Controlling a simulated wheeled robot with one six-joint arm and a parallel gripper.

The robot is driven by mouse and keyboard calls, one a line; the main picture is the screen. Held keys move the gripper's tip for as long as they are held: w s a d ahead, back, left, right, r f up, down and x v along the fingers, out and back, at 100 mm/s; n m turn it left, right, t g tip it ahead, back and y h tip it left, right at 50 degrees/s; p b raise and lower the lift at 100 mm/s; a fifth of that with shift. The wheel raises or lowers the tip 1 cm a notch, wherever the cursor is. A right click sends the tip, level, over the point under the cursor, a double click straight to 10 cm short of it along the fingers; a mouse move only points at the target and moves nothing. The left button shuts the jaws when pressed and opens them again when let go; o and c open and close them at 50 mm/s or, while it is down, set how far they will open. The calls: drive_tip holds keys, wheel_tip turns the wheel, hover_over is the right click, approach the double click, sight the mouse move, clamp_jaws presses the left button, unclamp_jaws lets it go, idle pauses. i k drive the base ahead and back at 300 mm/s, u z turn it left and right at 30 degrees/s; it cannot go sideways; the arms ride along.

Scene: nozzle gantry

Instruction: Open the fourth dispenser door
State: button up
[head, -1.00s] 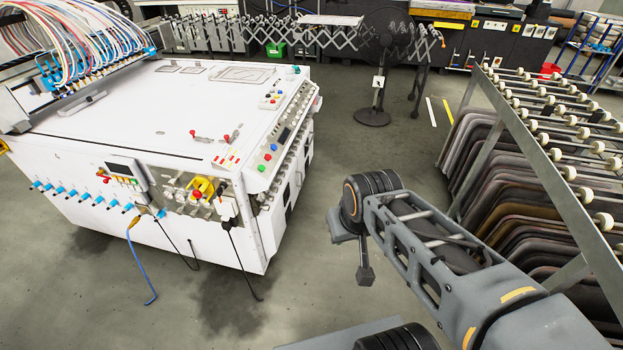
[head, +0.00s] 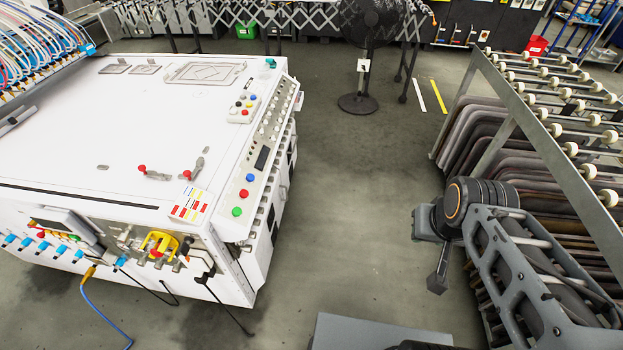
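A large white machine (head: 130,130) fills the left of the head view. Its right side (head: 268,215) is seen at a steep slant, with dark openings and small fittings below the control panel. I cannot make out separate dispenser doors there, nor which is the fourth or whether any is open. My gripper (head: 438,268) is at the end of my dark grey arm, right of the machine, with a strip of floor between them. It touches nothing that I can see. Its fingers are small and seen at an angle, so their opening cannot be told.
A rack with white rollers (head: 572,150) and dark curved panels stands at the right, behind my arm. A black fan (head: 358,104) stands at the back. A blue hose (head: 108,318) and black rods hang at the machine's front. Bare floor (head: 345,210) lies between machine and rack.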

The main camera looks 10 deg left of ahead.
sight(255, 265)
drive_tip(key=i, duration=0.75)
drive_tip(key=u, duration=1.05)
drive_tip(key=i, duration=0.6)
drive_tip(key=u, duration=0.65)
